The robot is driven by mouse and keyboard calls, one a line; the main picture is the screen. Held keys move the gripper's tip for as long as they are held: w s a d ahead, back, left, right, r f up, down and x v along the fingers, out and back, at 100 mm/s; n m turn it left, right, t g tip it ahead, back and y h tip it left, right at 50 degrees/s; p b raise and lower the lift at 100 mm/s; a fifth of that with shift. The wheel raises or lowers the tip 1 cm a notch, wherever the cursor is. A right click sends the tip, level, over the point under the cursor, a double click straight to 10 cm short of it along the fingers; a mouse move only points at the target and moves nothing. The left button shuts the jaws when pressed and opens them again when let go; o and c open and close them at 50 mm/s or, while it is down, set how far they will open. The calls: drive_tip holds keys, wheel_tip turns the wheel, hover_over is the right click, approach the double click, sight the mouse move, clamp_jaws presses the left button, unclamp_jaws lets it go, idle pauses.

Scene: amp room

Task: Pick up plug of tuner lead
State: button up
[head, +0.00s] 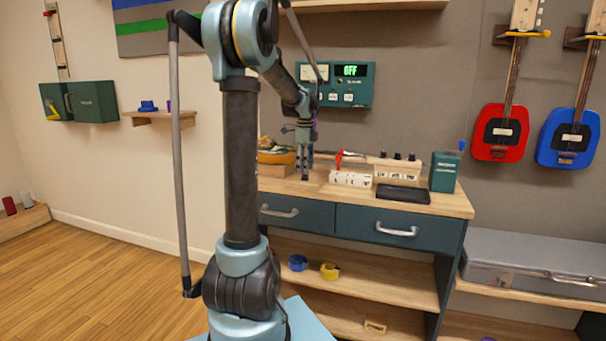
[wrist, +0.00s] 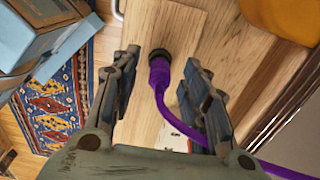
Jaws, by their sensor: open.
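The plug of the tuner lead (wrist: 158,72) has a purple body and a black end, and shows in the wrist view in front of pale wood. Its purple cable (wrist: 181,124) curves down and off to the lower right. My gripper (wrist: 162,60) is open, with one finger on each side of the plug and visible gaps between. In the head view my gripper (head: 304,172) points down at the left part of the workbench top (head: 330,193). The plug is not clear there. I cannot tell how deep the plug sits between the fingers.
A yellow-orange object (head: 276,156) stands left of the gripper. A white block row (head: 350,179), black tray (head: 403,194) and green box (head: 445,172) stand to the right. A patterned rug (wrist: 57,105) lies below.

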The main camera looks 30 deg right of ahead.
drive_tip(key=shift+f, duration=0.25)
clamp_jaws()
drive_tip(key=shift+r, duration=0.1)
wheel_tip(320, 180, up, 13)
idle(1.1)
